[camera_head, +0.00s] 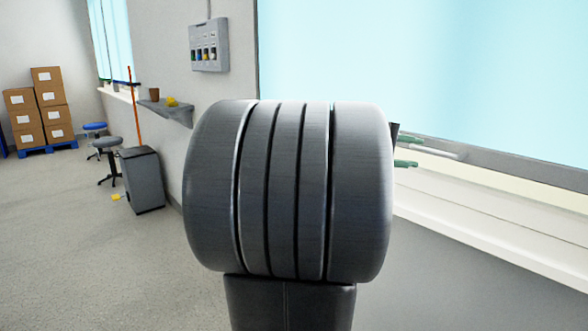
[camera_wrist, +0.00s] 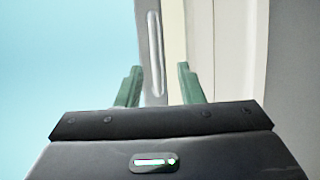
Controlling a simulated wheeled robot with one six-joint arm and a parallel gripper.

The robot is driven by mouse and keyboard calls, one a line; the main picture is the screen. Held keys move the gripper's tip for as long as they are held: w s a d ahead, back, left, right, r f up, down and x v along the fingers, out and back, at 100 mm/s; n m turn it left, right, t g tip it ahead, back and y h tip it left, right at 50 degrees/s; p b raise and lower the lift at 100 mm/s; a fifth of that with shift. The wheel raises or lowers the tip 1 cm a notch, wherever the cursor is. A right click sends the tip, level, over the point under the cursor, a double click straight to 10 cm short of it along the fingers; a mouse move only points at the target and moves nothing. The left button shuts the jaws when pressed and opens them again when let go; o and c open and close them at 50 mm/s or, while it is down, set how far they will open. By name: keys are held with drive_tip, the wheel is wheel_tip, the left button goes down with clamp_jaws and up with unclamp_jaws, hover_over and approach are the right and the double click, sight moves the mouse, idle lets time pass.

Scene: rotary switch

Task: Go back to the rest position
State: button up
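My gripper (camera_head: 409,155) shows at the right of the head view, mostly hidden behind my large grey arm joint, with its green fingertips in front of the window. In the wrist view my gripper (camera_wrist: 160,68) has its two green fingers apart with nothing between them. A pale window handle (camera_wrist: 154,52) lies beyond the fingers on the window frame; I cannot tell how close. A grey switch panel (camera_head: 209,46) with several coloured parts hangs on the wall at upper middle, away from my gripper.
A small shelf (camera_head: 166,112) holds a brown cup (camera_head: 154,94) and a yellow object (camera_head: 171,101). Below it are a grey bin (camera_head: 141,180) and stools (camera_head: 106,143). Cardboard boxes (camera_head: 53,121) stand at far left. The floor at lower left is mostly clear. A window sill (camera_head: 480,215) runs along the right.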

sight(433, 154)
drive_tip(key=b+x, duration=0.1)
drive_tip(key=x, duration=0.6)
drive_tip(key=shift+d+r, duration=0.1)
drive_tip(key=shift+r, duration=0.1)
